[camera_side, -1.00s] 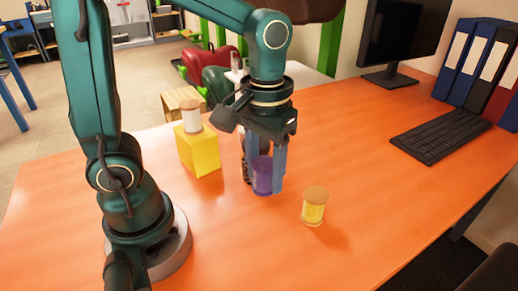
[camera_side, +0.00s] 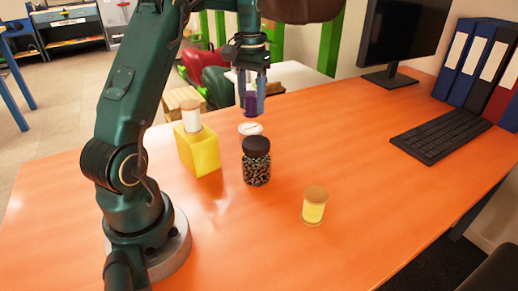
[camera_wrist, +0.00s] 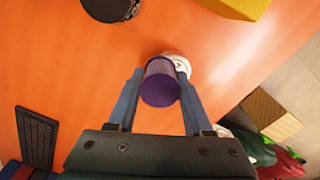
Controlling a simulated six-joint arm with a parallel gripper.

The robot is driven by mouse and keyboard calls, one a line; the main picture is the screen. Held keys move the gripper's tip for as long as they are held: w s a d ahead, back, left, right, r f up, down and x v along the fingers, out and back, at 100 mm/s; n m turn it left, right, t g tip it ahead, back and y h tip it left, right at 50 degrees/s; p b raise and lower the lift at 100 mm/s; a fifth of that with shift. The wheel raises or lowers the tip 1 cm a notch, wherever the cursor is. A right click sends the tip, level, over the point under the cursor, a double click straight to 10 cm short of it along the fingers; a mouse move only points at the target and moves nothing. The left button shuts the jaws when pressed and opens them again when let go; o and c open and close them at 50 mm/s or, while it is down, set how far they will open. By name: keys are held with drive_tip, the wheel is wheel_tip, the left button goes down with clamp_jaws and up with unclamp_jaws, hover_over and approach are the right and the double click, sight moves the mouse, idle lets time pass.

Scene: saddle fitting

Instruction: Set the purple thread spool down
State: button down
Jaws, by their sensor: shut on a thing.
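The purple thread spool (camera_side: 250,101) is held between the two blue-grey fingers of my gripper (camera_side: 251,106). In the side view it is upright and raised above the far side of the orange table. The wrist view shows the spool (camera_wrist: 160,82) from its purple end, with a finger on each side of it, and my gripper (camera_wrist: 160,100) shut on it. A small white disc (camera_side: 250,129) lies on the table below the spool in the side view. In the wrist view the spool partly hides the disc (camera_wrist: 180,64).
A dark-lidded jar (camera_side: 256,163) stands nearer than the disc. A keyboard (camera_side: 440,136) lies right; the table (camera_side: 350,150) between is clear.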

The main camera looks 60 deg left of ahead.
drive_tip(key=shift+f, duration=0.35)
hover_over(293, 158)
wheel_tip(293, 158, down, 6)
drive_tip(key=shift+f, duration=2.25)
drive_tip(key=shift+f, duration=0.15)
drive_tip(key=shift+c, duration=1.5)
unclamp_jaws()
